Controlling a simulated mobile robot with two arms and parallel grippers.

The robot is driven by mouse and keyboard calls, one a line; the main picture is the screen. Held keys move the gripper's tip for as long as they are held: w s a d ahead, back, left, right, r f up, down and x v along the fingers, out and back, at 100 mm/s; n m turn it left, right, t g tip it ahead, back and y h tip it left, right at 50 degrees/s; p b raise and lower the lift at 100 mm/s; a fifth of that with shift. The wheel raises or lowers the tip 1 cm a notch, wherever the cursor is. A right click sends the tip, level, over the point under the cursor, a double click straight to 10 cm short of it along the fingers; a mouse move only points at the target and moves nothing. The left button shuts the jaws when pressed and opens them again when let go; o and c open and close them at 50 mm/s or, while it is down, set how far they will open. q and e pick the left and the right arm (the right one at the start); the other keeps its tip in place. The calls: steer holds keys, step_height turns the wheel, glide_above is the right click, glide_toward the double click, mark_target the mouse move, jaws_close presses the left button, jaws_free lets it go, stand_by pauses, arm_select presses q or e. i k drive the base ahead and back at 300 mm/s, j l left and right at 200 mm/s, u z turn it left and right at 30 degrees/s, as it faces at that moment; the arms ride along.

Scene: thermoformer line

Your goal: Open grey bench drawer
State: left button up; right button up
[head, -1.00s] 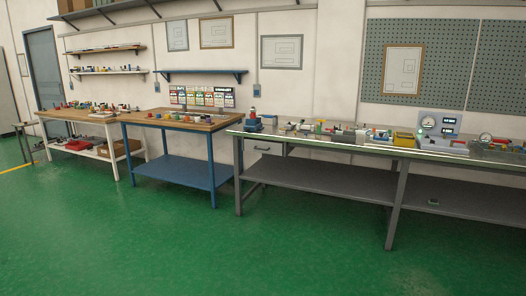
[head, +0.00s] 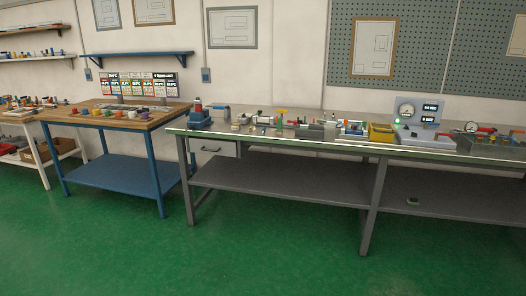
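The grey bench (head: 285,182) stands against the wall from the middle to the right of the head view. Its grey drawer (head: 214,147) hangs under the top at the left end and looks shut. A small dark handle seems to show on the drawer front, too small to make out well. Neither of my grippers is in view.
A blue bench (head: 115,175) with a wooden top stands left of the grey bench, with a white bench (head: 42,160) further left. Tools, a yellow bin (head: 381,132) and a gauge unit (head: 417,112) crowd the grey bench top. The green floor (head: 240,255) in front is clear.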

mark_target(209, 147)
steer(key=i, duration=2.45)
